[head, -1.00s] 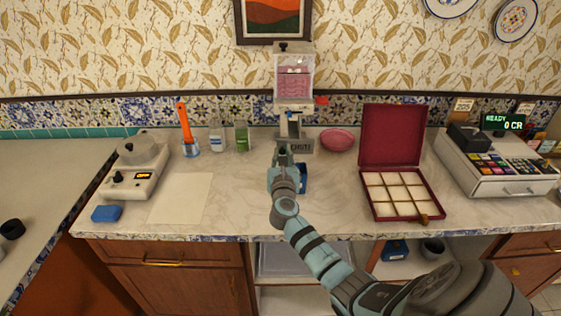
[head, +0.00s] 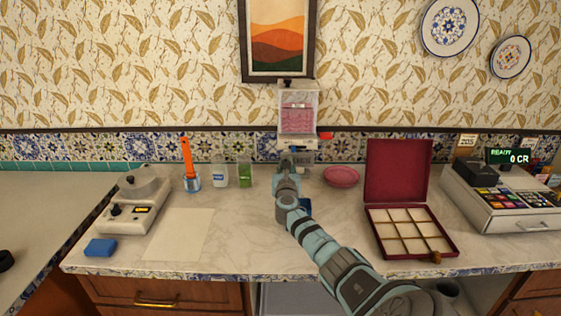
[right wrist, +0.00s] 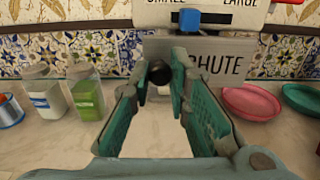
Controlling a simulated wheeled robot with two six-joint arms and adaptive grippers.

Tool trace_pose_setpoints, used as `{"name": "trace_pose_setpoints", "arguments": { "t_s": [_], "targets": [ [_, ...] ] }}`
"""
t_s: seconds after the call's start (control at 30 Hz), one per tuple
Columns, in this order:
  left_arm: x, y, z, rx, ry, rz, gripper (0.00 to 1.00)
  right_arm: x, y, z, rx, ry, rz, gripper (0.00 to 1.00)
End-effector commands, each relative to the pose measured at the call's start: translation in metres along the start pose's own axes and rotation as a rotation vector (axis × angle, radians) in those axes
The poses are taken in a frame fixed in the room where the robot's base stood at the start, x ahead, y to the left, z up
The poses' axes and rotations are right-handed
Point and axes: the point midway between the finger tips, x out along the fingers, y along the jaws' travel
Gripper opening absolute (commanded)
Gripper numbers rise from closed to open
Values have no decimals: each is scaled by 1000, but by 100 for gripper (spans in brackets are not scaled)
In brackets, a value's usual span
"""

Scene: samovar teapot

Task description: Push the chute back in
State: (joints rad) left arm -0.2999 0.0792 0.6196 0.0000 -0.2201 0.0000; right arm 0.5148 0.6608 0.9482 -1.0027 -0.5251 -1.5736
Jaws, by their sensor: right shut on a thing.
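The dispenser (head: 299,118), with pink contents behind a clear front, stands at the back of the counter. Its grey chute front (right wrist: 220,66), labelled CHUTE, sits low under the body, and the black knob (right wrist: 161,73) sticks out toward me. In the head view the chute front (head: 304,158) shows just right of my gripper. My right gripper (head: 287,158) reaches it from the front. In the right wrist view its fingers (right wrist: 160,88) close around the knob area from both sides. Whether the chute sits flush is not clear. My left gripper is out of view.
A pink dish (head: 341,177) stands right of the dispenser. Two bottles, white-filled (head: 220,176) and green (head: 244,173), stand to its left. An open maroon box (head: 411,232) is at right, a scale (head: 133,208) at left. The counter before the dispenser is mostly clear.

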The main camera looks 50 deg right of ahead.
Motion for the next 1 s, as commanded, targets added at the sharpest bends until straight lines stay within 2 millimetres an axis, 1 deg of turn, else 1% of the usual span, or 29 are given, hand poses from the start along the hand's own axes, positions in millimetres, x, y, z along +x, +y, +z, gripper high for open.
{"name": "trace_pose_setpoints", "arguments": {
  "t_s": [0.03, 0.07, 0.1, 0.17, 0.2, 0.5, 0.57, 0.63, 0.77, 0.9, 1.0],
  "targets": [
    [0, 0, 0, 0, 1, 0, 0, 1, -1, 3, -1, -5, -3, 0],
    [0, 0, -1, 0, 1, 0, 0, 1, -1, 3, -2, -5, -3, 20],
    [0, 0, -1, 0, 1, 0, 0, 1, -1, 3, -2, -5, -3, 26],
    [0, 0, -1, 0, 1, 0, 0, 1, 0, 3, -1, -5, -2, 36],
    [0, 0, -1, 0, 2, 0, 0, 1, 0, 3, -1, -4, -1, 37],
    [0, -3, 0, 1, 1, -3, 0, -1, 2, 2, -1, -4, 1, 37],
    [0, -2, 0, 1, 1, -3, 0, -4, 2, 2, 0, -6, 1, 37],
    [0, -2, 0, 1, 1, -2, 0, -12, 2, 2, -1, -9, 1, 37],
    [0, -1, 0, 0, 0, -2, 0, -40, 2, 1, -3, -5, 6, 37],
    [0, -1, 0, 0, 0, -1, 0, -79, 1, 0, -4, -2, 4, 37],
    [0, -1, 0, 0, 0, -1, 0, -102, 1, 0, -3, 0, 3, 37]
  ]
}}
